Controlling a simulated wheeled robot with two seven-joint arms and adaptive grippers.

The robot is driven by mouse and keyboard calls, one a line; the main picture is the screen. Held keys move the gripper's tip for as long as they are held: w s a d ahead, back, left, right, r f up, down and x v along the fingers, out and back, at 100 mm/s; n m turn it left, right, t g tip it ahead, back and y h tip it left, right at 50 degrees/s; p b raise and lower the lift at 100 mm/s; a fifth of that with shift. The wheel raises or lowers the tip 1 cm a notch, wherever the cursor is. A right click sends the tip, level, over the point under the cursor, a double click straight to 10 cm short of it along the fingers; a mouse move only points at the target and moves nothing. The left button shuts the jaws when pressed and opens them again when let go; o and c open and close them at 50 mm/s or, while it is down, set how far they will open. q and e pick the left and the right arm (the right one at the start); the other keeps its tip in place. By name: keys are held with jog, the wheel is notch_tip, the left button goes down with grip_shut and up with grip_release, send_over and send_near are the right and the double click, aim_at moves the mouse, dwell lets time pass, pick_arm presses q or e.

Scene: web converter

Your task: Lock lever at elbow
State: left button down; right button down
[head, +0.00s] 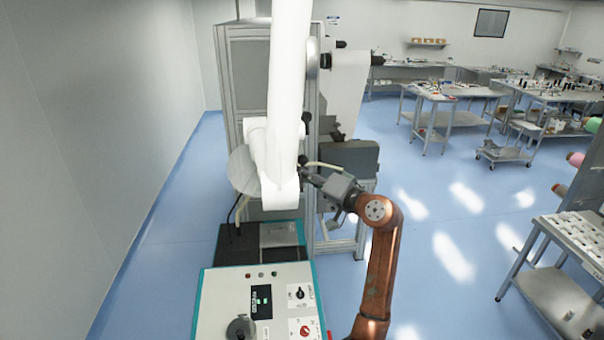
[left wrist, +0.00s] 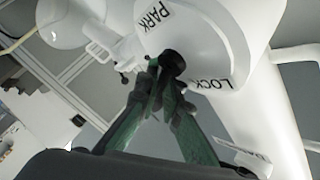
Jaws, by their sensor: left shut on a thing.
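The white arm (head: 287,90) hangs from the top of the head view down to a rounded elbow (head: 272,165). In the left wrist view the white elbow housing (left wrist: 200,45) carries the labels PARK (left wrist: 155,16) and LOCK (left wrist: 214,84). A black lever knob (left wrist: 174,62) sits between the labels. My left gripper (left wrist: 160,90) has green fingers shut on the lever at the knob; the exact contact is partly hidden by the fingers. In the head view my left gripper (head: 312,178) reaches the elbow's right side. My right gripper is not in view.
A control panel (head: 225,300) with buttons and knobs stands at the front. A grey machine frame (head: 228,90) rises behind the elbow. Thin cables run near the elbow. Workbenches (head: 450,95) and a parts table (head: 580,235) stand to the right, with open blue floor between.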

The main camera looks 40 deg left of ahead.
pick_arm(q)
jog(key=shift+w+m+h+p, duration=0.1)
jog(key=shift+m+h+p, duration=0.25)
jog(key=shift+p, duration=0.35)
jog(key=shift+f, duration=0.25)
jog(key=c, duration=2.1)
grip_release()
jog(key=d, duration=0.4)
jog(key=d+r, duration=0.1)
jog(key=d, duration=0.7)
jog(key=shift+s+r, duration=0.15)
jog(key=shift+s, duration=0.1)
jog(key=shift+a, duration=0.1)
